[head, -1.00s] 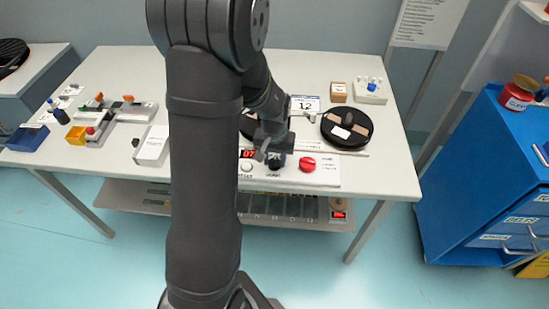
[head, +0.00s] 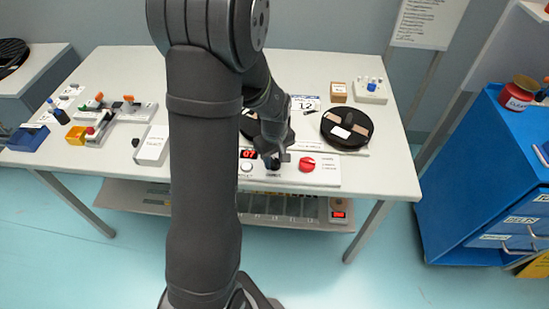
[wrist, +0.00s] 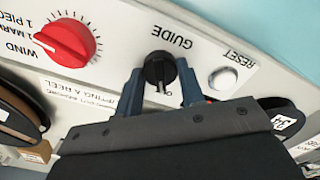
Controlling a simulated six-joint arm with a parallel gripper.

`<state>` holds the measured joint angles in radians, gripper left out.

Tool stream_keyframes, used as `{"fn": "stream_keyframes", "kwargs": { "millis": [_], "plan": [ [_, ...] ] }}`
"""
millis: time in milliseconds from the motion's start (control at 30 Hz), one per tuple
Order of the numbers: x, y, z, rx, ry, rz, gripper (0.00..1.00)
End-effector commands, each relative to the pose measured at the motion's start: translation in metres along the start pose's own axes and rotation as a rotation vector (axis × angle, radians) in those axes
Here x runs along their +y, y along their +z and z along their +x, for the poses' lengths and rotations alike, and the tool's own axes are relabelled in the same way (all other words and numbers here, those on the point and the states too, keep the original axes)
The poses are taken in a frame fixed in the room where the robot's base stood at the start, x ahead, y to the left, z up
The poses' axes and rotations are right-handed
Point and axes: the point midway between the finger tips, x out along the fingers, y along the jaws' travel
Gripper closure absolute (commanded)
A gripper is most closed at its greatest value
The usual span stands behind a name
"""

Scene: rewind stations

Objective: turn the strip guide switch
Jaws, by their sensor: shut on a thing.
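The strip guide switch is a black rotary knob (wrist: 159,68) on the white control panel (wrist: 120,32), beside the printed word GUIDE. My gripper (wrist: 161,80) has one blue-grey finger on each side of the knob and is shut on it. A pale mark shows on the knob's edge, pointing toward the gripper body. In the head view my gripper (head: 272,161) is down at the panel, between the red display and the red knob, and mostly covers the switch.
A red WIND knob (wrist: 66,42) and a white RESET button (wrist: 222,78) flank the switch. In the head view, a black reel (head: 347,128) lies behind the panel to the right. A white box (head: 152,147) stands to the left on the table.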

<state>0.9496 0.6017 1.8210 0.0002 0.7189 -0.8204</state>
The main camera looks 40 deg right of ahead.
Motion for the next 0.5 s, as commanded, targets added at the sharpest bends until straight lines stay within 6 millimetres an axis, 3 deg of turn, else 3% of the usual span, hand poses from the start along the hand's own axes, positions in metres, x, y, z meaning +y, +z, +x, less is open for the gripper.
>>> {"fn": "stream_keyframes", "kwargs": {
  "millis": [500],
  "plan": [
    [0.0001,0.0005,-0.0001,-0.001,0.0,-0.034,0.87]
  ]
}}
